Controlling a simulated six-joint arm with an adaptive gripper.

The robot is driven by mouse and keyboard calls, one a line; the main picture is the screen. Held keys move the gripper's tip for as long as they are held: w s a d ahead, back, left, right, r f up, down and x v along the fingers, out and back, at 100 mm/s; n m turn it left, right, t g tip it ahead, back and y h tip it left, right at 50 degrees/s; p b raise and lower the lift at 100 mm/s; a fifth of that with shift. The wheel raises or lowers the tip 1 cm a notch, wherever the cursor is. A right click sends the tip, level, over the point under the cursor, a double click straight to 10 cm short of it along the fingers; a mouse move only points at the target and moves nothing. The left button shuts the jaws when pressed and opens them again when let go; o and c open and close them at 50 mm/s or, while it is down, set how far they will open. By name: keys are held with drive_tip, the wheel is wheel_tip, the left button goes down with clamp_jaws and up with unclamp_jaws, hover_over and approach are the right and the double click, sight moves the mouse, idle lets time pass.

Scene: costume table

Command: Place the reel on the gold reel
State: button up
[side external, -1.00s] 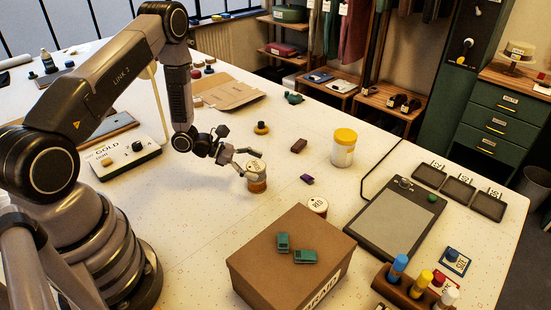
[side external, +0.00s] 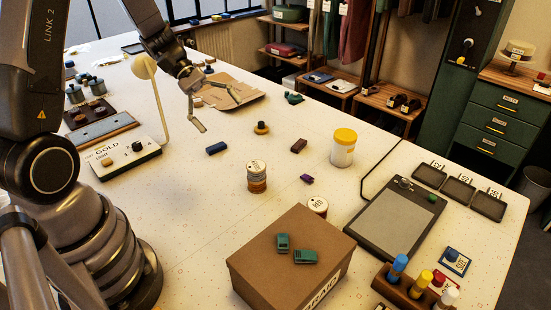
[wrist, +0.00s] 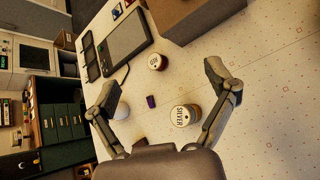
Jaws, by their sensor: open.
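A reel with a white top (side external: 256,166) sits on a gold-brown reel (side external: 257,186) on the table. The two stand upright as one stack, touching. In the wrist view the top reel (wrist: 182,115) reads SILVER. The lower reel's label is hidden. My gripper (side external: 214,111) is open and empty, up and to the left of the stack in the side view, apart from it. In the wrist view my gripper's fingers (wrist: 159,78) are spread wide with nothing between them.
Another labelled reel (side external: 318,205) stands beside the brown box (side external: 290,275). A yellow-lidded jar (side external: 343,148), a purple block (side external: 306,179), a brown block (side external: 299,145) and a blue block (side external: 217,148) stand around the stack. A GOLD panel (side external: 125,159) with a lamp is at left.

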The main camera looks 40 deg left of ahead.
drive_tip(key=s+r+m+t+y, duration=0.3)
drive_tip(key=s+r+m+y, duration=0.7)
drive_tip(key=s+r+m, duration=0.4)
drive_tip(key=shift+s+a+r+t, duration=0.3)
drive_tip(key=shift+s, duration=0.9)
